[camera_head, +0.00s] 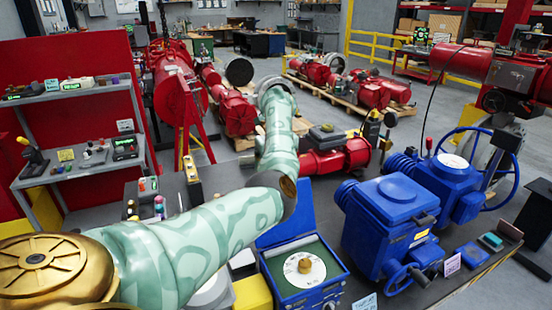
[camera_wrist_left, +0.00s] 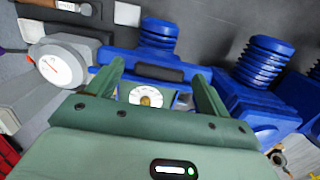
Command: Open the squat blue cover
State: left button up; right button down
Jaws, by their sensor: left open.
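A squat blue box (camera_head: 304,287) with a green inside stands at the bottom centre of the head view. A white disc with a brass knob (camera_head: 304,268) shows in it, also in the wrist view (camera_wrist_left: 146,96). Its blue lid (camera_head: 288,212) stands raised at the back. To the right is a larger blue housing (camera_head: 390,222) with its top cover (camera_head: 400,197) shut. I cannot tell which one the task names. My left gripper (camera_wrist_left: 162,80) is open and empty, its fingers either side of the disc in the picture. My arm hides it in the head view. My right gripper is not seen.
A blue handwheel (camera_head: 513,168) stands at the right. Shelves (camera_head: 75,88) with small devices are at the left. A grey round gauge (camera_wrist_left: 58,65) is left of the fingers in the wrist view. Red valve assemblies (camera_head: 335,158) stand behind the bench.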

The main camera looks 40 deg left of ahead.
pick_arm(q)
notch_tip(320, 180, up, 16)
jog(key=d+p, duration=0.1)
jog(key=shift+s, duration=0.2)
jog(key=shift+d, duration=0.1)
dwell(0.4)
